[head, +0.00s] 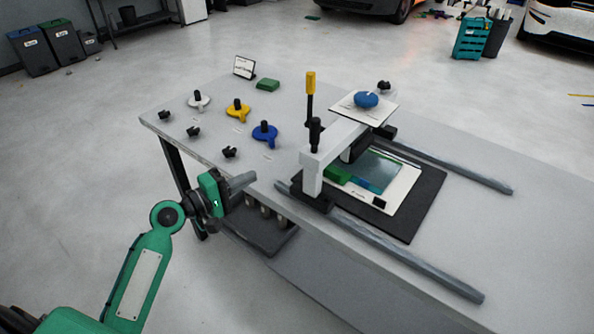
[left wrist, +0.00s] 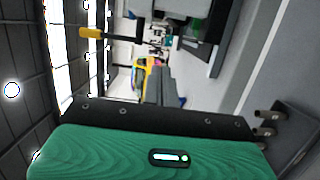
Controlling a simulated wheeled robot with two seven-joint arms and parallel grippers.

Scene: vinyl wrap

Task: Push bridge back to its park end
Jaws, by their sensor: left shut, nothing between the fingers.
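The bridge (head: 313,177) is a pale grey gantry standing across two grey rails at the left end of their run. A black lever with a yellow grip (head: 311,82) rises from it; the yellow grip also shows in the left wrist view (left wrist: 92,33). A white plate with a blue knob (head: 366,100) sits on top at its far side. My left gripper (head: 250,178) is shut and empty, beside the table's near left edge, left of the bridge and apart from it. My right gripper is not in view.
The near rail (head: 400,253) and far rail (head: 450,165) run to the right over the table. A black mat (head: 424,212) with a white-bordered panel (head: 402,191) lies between them. White, yellow and blue knobbed discs (head: 264,133) stand on the left of the table (head: 190,148).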

